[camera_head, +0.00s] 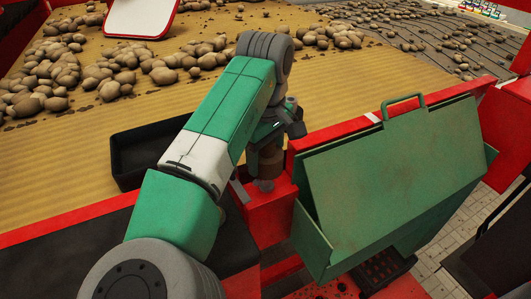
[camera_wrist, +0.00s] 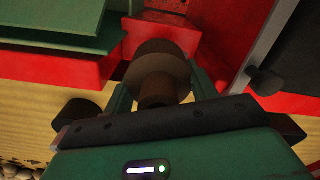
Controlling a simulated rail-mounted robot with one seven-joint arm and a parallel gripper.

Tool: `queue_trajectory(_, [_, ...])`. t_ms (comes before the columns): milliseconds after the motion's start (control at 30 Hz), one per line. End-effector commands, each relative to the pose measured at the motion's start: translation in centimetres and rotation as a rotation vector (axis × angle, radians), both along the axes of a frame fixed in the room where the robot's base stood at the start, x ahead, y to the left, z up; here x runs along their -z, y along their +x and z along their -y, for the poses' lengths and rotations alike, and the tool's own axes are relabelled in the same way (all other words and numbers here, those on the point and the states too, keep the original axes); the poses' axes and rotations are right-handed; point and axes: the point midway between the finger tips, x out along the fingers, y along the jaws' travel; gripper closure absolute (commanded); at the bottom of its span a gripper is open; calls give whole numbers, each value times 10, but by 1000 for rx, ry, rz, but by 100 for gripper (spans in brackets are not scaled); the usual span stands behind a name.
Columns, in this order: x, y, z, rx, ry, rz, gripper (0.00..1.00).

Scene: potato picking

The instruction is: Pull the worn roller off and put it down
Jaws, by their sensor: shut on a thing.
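The worn roller (camera_head: 266,163) is a brown cylinder at the red frame corner, left of the green hopper. My gripper (camera_head: 268,142) is above it, pointing down, and shut on it. In the wrist view the roller (camera_wrist: 158,66) shows as a wide brown disc with a narrower brown hub, between the two green fingers of my gripper (camera_wrist: 160,85). A grey rounded piece (camera_head: 264,185) shows just below the roller in the head view. I cannot tell whether the roller is still on its shaft or clear of it.
An empty black tray (camera_head: 128,183) lies on the yellow belt (camera_head: 70,190) left of my arm. The green hopper (camera_head: 390,170) with a handle stands close at the right. Potatoes (camera_head: 160,75) lie farther back, near a white red-rimmed panel (camera_head: 140,17).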

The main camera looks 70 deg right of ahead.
Motion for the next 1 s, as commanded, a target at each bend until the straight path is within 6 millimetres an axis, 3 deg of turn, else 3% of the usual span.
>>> queue_trajectory(400, [-19, 0, 0, 0, -1, 1, 65])
queue_trajectory(1000, [-19, 0, 0, 0, -1, 1, 65])
